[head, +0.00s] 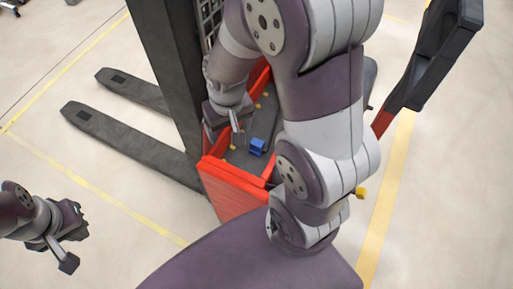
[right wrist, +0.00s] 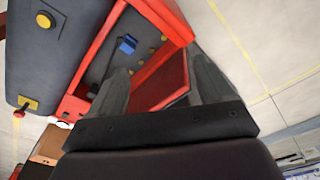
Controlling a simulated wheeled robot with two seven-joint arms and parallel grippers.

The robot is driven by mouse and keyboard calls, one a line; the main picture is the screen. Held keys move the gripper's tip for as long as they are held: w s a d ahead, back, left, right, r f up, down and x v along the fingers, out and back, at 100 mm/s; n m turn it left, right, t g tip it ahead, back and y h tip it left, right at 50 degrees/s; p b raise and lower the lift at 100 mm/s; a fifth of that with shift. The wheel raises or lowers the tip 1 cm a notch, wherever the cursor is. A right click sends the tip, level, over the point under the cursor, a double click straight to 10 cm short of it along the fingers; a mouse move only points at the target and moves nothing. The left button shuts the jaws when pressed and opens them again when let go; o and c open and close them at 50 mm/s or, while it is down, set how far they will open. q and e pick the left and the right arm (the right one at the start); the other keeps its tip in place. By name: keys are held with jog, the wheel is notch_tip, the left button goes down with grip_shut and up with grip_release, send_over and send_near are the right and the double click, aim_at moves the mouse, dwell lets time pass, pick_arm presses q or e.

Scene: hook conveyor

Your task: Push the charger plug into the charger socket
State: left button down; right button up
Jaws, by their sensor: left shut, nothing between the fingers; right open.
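A small blue block (head: 257,146) stands on the grey panel inside the red-edged body of the forklift. It also shows in the right wrist view (right wrist: 127,44), beyond the fingers. I cannot tell whether it is the charger plug or the socket, and I make out no separate second part. My right gripper (head: 238,132) is open and empty, above the panel and left of the blue block in the head view. Its two spread fingers show in the right wrist view (right wrist: 158,72). My left gripper (head: 68,242) is shut and empty, far left over the floor.
Red walls (head: 238,190) edge the grey panel, with several small yellow knobs on it. The dark mast (head: 167,70) rises left of the panel, and two forks (head: 125,135) reach out left. My right arm covers part of the panel's right side. The floor around my left gripper is clear.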

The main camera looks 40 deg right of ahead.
jog(key=w+d+f+m+b, duration=0.3)
jog(key=d+f, duration=0.1)
jog(key=f, duration=0.2)
jog(key=w+d+f+m+b, duration=0.3)
jog(key=f, duration=0.3)
pick_arm(q)
notch_tip(320, 180, down, 12)
jog(key=b, duration=0.2)
jog(key=shift+w+r+b, duration=0.2)
jog(key=shift+r+b, duration=0.05)
jog(key=shift+b, duration=0.15)
pick_arm(e)
jog(key=m+g, duration=0.1)
jog(key=m, duration=0.4)
send_over(257, 142)
notch_tip(257, 142, down, 8)
jog(key=shift+s, duration=0.15)
jog(key=shift+a, duration=0.15)
notch_tip(257, 142, down, 7)
jog(key=shift+f, duration=0.15)
jog(key=f, duration=0.5)
jog(key=shift+d+f, duration=0.15)
jog(key=shift+d, duration=0.05)
pick_arm(q)
jog(key=shift+r, duration=0.2)
